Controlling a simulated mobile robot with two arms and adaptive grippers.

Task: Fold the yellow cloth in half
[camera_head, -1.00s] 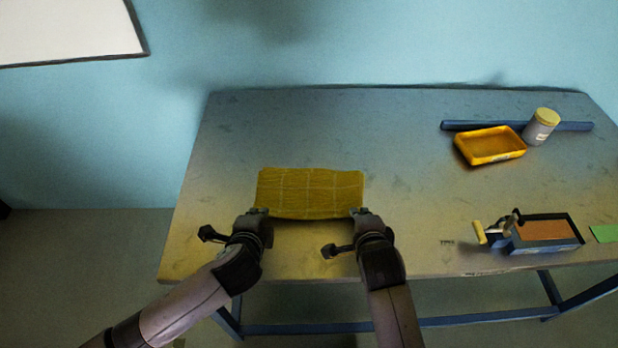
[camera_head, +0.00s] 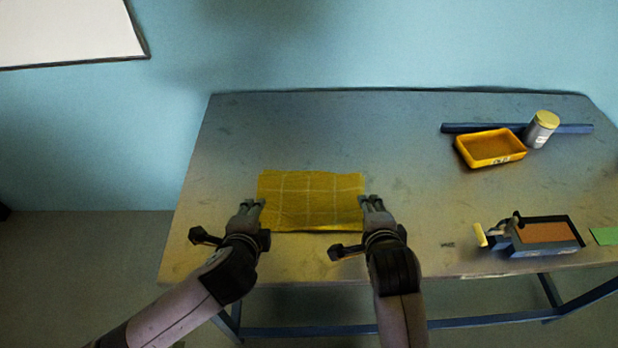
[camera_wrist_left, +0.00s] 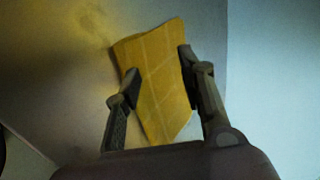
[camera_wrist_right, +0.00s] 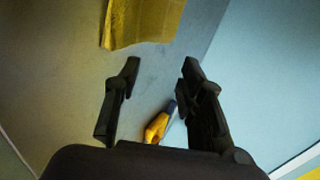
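The yellow cloth (camera_head: 310,200), with a pale line grid, lies on the table as a wide rectangle, slightly uneven along its front edge. My left gripper (camera_head: 252,203) is at its left edge, and my right gripper (camera_head: 370,201) is at its right edge. In the left wrist view the left fingers (camera_wrist_left: 158,68) are spread wide, with the cloth (camera_wrist_left: 158,80) showing between and beyond them. In the right wrist view the right fingers (camera_wrist_right: 160,70) are spread and empty, with the cloth (camera_wrist_right: 142,22) beyond them at the top. Whether the fingertips touch the cloth is unclear.
On the right of the table (camera_head: 400,130) are an orange tray (camera_head: 491,160), a jar with a yellow lid (camera_head: 541,129), a blue bar (camera_head: 470,126), a box with a brown top (camera_head: 545,234) and a green sheet (camera_head: 605,235). The table behind the cloth is clear.

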